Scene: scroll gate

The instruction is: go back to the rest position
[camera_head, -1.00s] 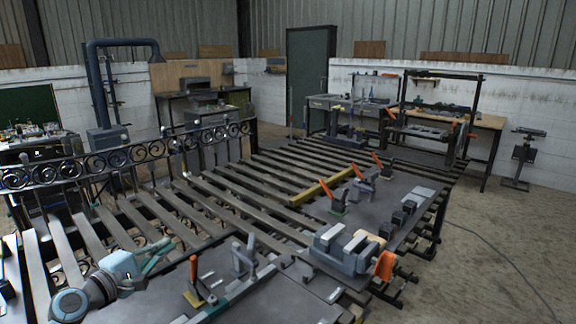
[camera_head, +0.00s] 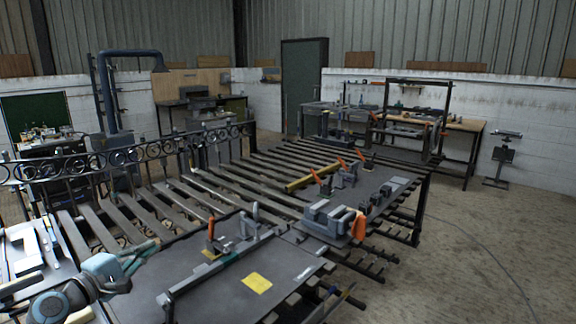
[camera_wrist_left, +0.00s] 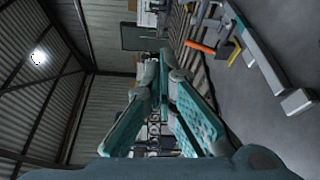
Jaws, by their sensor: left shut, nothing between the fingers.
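My left gripper (camera_head: 148,248) is teal and grey and shows at the lower left of the head view, above the slatted bench. It is shut and empty. In the left wrist view its two teal fingers (camera_wrist_left: 164,58) come together at the tips with nothing between them. My right gripper is in neither view now. The black scroll gate (camera_head: 122,162) stands upright along the far left side of the bench, apart from my left gripper.
A slatted steel bench (camera_head: 135,215) carries dark plates with orange-handled clamps (camera_head: 211,228), a grey vise (camera_head: 328,218) and a yellow bar (camera_head: 300,184). A yellow sheet (camera_head: 257,283) lies on the near plate.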

